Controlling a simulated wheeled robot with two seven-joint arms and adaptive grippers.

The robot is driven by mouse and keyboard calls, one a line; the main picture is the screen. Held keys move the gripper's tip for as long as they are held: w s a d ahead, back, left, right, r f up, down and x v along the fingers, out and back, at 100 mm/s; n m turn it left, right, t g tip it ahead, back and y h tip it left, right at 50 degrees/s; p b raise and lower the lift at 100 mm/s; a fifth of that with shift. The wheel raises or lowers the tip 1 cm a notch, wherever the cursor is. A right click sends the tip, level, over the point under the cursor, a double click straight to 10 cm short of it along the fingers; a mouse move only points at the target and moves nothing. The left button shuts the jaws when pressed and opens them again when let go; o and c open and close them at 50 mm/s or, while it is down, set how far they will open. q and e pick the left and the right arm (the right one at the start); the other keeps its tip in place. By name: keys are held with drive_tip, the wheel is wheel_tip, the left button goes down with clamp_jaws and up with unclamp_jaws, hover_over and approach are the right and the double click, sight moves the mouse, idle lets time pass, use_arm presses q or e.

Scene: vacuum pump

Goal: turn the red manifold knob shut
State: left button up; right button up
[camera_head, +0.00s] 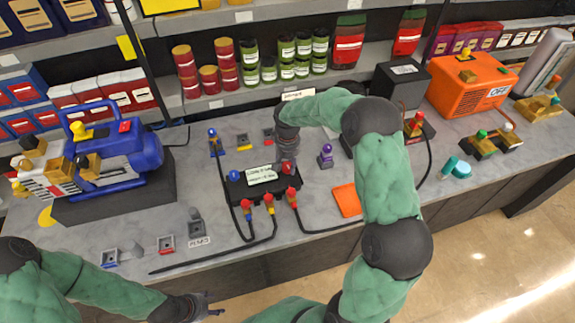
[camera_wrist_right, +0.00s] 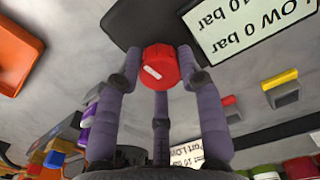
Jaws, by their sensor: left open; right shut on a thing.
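The black manifold (camera_head: 258,192) lies on the grey bench with a white label card on top. A blue knob (camera_head: 234,176) sits at its left end and the red manifold knob (camera_head: 289,168) at its right end. My right gripper (camera_head: 288,158) reaches down onto the red knob. In the right wrist view its purple-grey fingers (camera_wrist_right: 160,75) are closed around the red knob (camera_wrist_right: 161,62), which has a white mark on its face. My left gripper (camera_head: 207,308) is open and empty at the bottom, in front of the bench and away from the manifold.
The blue pump (camera_head: 127,158) stands at left, an orange machine (camera_head: 470,90) at right. An orange plate (camera_head: 346,200) and a purple-topped fitting (camera_head: 326,155) lie right of the manifold.

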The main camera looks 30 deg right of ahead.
sight(287, 165)
drive_tip(key=shift+f+m, duration=0.1)
drive_tip(key=shift+m, duration=0.4)
idle(0.3)
drive_tip(key=o, duration=1.2)
drive_tip(key=shift+c, duration=0.2)
wheel_tip(287, 165, up, 12)
